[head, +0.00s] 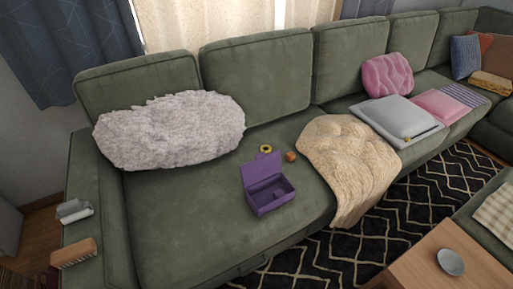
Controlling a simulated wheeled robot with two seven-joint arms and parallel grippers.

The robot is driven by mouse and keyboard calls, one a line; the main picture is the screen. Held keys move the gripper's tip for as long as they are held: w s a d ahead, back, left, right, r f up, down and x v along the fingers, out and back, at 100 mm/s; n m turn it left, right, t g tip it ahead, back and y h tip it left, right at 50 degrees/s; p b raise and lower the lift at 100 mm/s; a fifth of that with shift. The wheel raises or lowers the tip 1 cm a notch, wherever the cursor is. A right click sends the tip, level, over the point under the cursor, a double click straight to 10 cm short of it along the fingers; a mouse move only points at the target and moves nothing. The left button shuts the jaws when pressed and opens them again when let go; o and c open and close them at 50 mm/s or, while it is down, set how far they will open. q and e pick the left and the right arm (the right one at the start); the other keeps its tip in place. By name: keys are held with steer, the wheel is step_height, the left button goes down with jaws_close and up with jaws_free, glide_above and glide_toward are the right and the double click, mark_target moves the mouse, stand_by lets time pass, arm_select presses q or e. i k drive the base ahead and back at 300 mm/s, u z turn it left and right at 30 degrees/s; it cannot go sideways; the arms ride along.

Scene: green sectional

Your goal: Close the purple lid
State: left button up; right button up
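A small purple box (262,208) sits on the green sofa seat, in the middle of the head view. Its purple lid (262,170) is open and stands up at the back edge of the box. The inside of the box is visible and looks empty. Neither of my grippers is in the head view.
A yellow ring-shaped item (266,148) and a small orange-brown item (290,156) lie behind the box. A beige throw (350,165) is to its right, and a fluffy pillow (170,130) is back left. The seat left of the box is clear. A wooden table (440,268) stands front right.

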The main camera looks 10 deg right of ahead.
mark_target(264, 166)
steer(key=u, duration=0.55)
steer(key=k, duration=1.35)
steer(key=u, duration=0.1)
steer(key=i, duration=0.45)
steer(key=z, duration=0.85)
steer(key=i, duration=0.8)
steer(key=u, duration=0.45)
steer(key=i, duration=0.65)
steer(key=u, duration=0.6)
